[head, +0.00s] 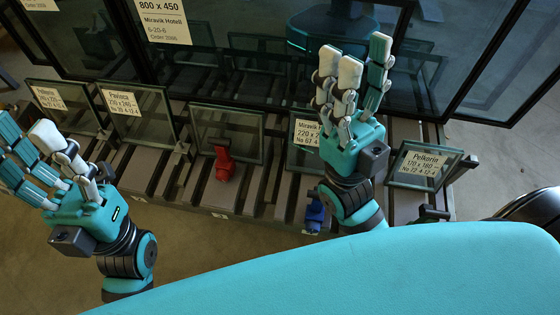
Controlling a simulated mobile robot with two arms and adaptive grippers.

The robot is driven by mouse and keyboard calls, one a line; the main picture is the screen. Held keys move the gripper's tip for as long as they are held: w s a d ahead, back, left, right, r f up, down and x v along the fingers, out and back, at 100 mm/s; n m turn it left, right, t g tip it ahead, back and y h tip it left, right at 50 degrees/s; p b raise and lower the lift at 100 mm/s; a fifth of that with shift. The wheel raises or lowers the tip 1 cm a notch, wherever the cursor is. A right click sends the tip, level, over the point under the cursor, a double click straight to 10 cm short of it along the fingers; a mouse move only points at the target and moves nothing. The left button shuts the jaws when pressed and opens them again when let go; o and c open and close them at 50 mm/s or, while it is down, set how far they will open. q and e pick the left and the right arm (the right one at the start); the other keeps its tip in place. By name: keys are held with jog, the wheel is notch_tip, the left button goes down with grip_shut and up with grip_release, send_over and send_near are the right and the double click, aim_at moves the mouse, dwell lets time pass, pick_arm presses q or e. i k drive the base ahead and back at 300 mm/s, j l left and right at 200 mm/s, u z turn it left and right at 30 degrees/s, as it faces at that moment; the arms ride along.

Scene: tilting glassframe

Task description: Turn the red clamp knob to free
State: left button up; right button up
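The red clamp knob (224,163) is on the slatted rack, in front of a small framed glass pane (228,130) left of the picture's middle. Its exact turn position is hard to tell from here. My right gripper (356,66) is open and empty, fingers stretched towards the large panes, to the right of the red knob and apart from it. My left gripper (24,145) is open and empty at the far left, fingers pointing up and left, well apart from the red knob.
A blue knob (314,216) sits by the rack's front edge, beside my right wrist. Labelled small panes stand along the rack (280,190), such as Pelkorin (425,165) and Paviora (137,112). Large dark framed panes (240,60) rise behind. My teal body fills the lower right.

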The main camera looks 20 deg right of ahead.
aim_at(222, 175)
jog(key=i+j+z, duration=0.1)
jog(key=z, duration=0.35)
jog(key=j+z, duration=0.6)
jog(key=z, duration=0.3)
jog(key=j+z, duration=0.25)
jog(key=z, duration=0.2)
jog(key=j+z, duration=0.2)
jog(key=z, duration=0.25)
jog(key=k+j+z, duration=0.3)
jog(key=j, duration=0.35)
jog(key=k+j+z, duration=0.25)
jog(key=k+j, duration=0.65)
